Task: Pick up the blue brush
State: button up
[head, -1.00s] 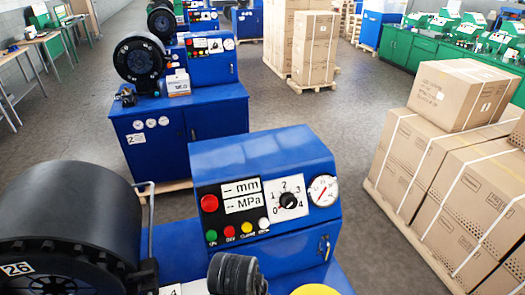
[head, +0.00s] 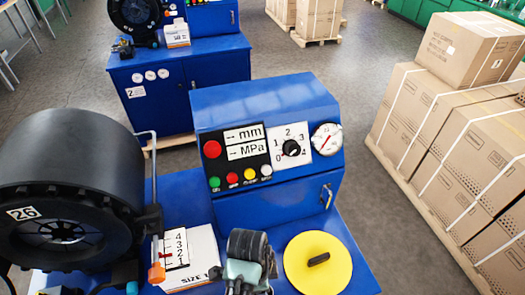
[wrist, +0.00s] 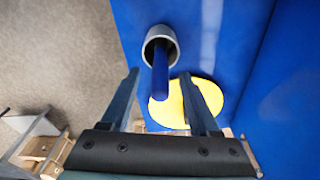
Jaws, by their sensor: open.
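In the wrist view, the blue brush (wrist: 160,78) shows as a dark blue handle rising out of a round grey cup (wrist: 149,41) on the blue bench top; its other end is hidden in the cup. My gripper (wrist: 159,74) is open and empty. Its two fingers show on either side of the handle, apart from it in the picture; I cannot tell the depth between them. In the head view my gripper (head: 244,272) is low over the bench, seen partly and from behind. The brush and cup cannot be made out there.
A yellow disc (head: 305,282) lies right of my gripper and shows behind the fingers in the wrist view. A white box (head: 199,245) stands to the left, beside the big black crimper head (head: 75,160). The blue control box (head: 265,100) rises behind. Stacked cartons (head: 480,140) stand right.

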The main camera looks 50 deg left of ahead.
jog(key=shift+f, duration=0.75)
jog(key=shift+c, duration=0.4)
grip_shut()
jog(key=shift+w+r, duration=0.1)
jog(key=shift+r, duration=0.05)
